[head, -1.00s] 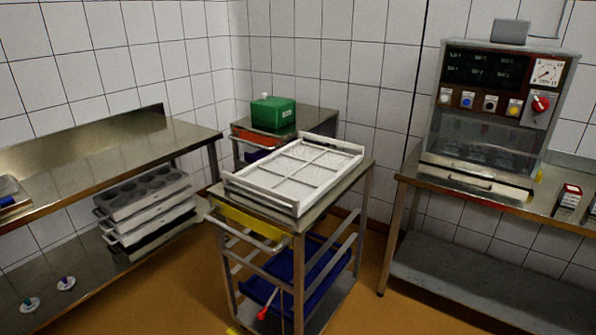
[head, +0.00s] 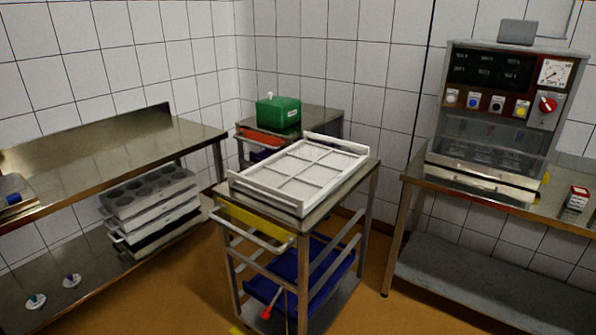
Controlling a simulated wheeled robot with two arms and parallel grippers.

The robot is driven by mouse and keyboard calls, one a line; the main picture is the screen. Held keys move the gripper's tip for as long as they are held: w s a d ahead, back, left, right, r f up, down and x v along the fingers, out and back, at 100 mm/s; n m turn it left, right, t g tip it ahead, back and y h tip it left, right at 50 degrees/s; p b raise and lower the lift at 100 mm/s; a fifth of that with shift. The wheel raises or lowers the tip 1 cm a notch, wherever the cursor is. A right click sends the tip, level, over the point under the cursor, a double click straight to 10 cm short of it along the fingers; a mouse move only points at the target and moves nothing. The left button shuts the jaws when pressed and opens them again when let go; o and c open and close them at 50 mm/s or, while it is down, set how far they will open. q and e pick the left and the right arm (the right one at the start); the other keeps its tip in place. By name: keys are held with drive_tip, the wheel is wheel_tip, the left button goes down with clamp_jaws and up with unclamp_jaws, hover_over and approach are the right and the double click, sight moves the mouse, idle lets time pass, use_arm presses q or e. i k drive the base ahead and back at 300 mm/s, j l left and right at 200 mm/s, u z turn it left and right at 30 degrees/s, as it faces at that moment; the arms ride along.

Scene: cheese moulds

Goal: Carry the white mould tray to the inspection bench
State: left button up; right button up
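The white mould tray (head: 262,190) lies flat on top of a steel trolley (head: 303,229) in the middle of the head view. It is a shallow frame with raised ends and crossbars that divide it into several cells. The cells look empty. Neither of my grippers shows, and nothing touches the tray from above. Steel benches stand at the left (head: 90,153) and the right (head: 465,194); I cannot tell which is the inspection bench.
Blue trays (head: 300,275) sit in the trolley's lower part. A green box (head: 278,113) stands on a steel table behind. A control machine (head: 495,115) stands on the right bench. Brown floor is free between trolley and benches.

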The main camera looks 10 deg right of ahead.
sight(102, 164)
drive_tip(key=i+l+u, duration=0.1)
drive_tip(key=l+u, duration=0.15)
drive_tip(key=u, duration=0.2)
drive_tip(key=i+l+u, duration=0.1)
drive_tip(key=l+u, duration=0.6)
drive_tip(key=l, duration=0.8)
drive_tip(key=l+u, duration=0.3)
drive_tip(key=l, duration=0.85)
